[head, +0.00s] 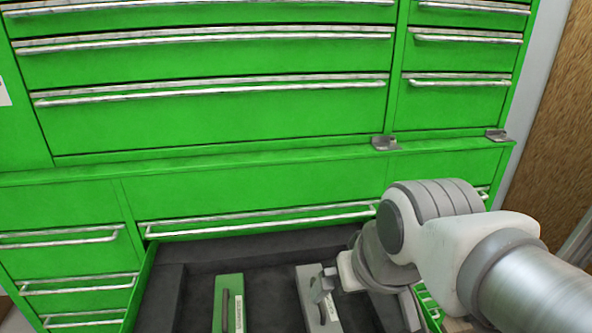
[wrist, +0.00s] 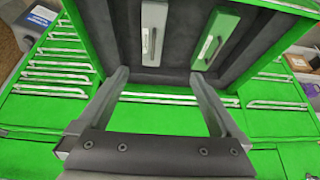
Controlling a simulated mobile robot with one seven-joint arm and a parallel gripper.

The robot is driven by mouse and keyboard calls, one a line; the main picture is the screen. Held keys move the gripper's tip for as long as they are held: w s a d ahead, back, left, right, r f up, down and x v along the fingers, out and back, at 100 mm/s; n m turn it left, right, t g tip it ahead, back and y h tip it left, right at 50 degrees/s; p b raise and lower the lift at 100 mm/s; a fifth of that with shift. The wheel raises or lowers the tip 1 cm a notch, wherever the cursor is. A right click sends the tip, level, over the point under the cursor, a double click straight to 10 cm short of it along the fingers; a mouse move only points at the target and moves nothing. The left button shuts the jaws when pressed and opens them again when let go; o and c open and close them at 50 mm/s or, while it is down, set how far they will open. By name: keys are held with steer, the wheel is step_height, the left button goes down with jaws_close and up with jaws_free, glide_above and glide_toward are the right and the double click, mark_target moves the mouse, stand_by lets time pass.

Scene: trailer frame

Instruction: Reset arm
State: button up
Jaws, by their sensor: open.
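My gripper (wrist: 160,78) is open, with its two grey fingers spread apart and nothing between them in the wrist view. In the head view my gripper (head: 345,285) hangs over the right part of an open drawer (head: 145,290) with a dark lining. A grey block with a handle (head: 307,290) and a green block with a handle (head: 228,300) lie in that drawer. In the wrist view the grey block (wrist: 154,30) and the green block (wrist: 217,38) lie beyond the fingertips, apart from them. My arm hides the drawer's right side in the head view.
A green cabinet (head: 220,120) with several closed drawers and metal bar handles stands behind the open drawer. A wooden panel (head: 550,130) is at the right. In the wrist view a blue box (wrist: 40,18) and a brown box (wrist: 299,63) lie at the edges.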

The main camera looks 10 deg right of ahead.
steer(key=shift+s+d+r, duration=0.2)
steer(key=shift+s+r, duration=0.2)
steer(key=shift+s, duration=0.4)
step_height(320, 180, up, 3)
steer(key=p, duration=0.2)
steer(key=shift+f+p, duration=0.2)
steer(key=shift+p, duration=0.15)
